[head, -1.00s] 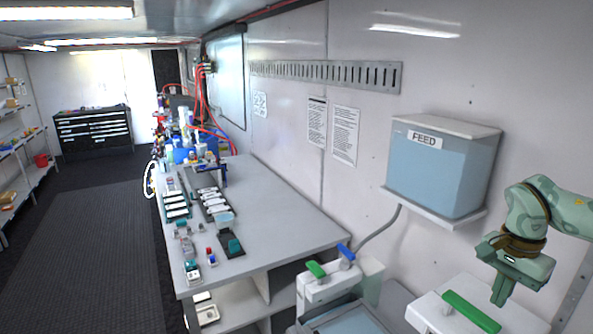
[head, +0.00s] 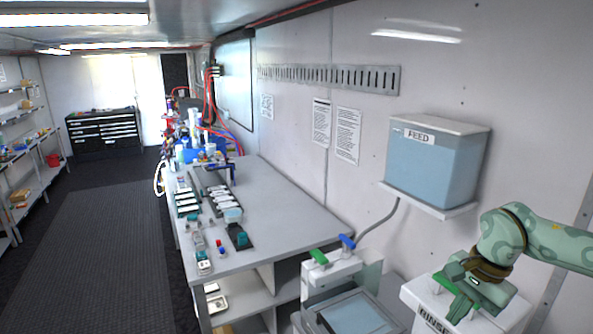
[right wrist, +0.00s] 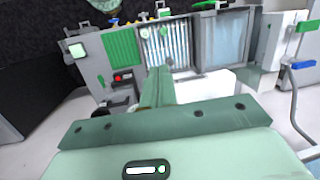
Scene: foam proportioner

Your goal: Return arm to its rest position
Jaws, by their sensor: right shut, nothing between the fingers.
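My right arm comes in from the right in the head view. Its green gripper (head: 462,303) points down over a white box lettered RINSE (head: 412,300), close to the green handle on the box's top. Whether it touches the handle I cannot tell. The gripper is shut and empty. In the right wrist view the closed fingers (right wrist: 157,85) point away toward a grey panel (right wrist: 90,66) with green areas and a red button. My left gripper is not in view.
A light-blue FEED tank (head: 437,165) sits on a wall shelf behind my right arm. A white fixture with a green lever (head: 319,257) and a blue lever (head: 347,241) stands left of the RINSE box. A grey bench (head: 285,215) holds several small items. The dark floor at left is clear.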

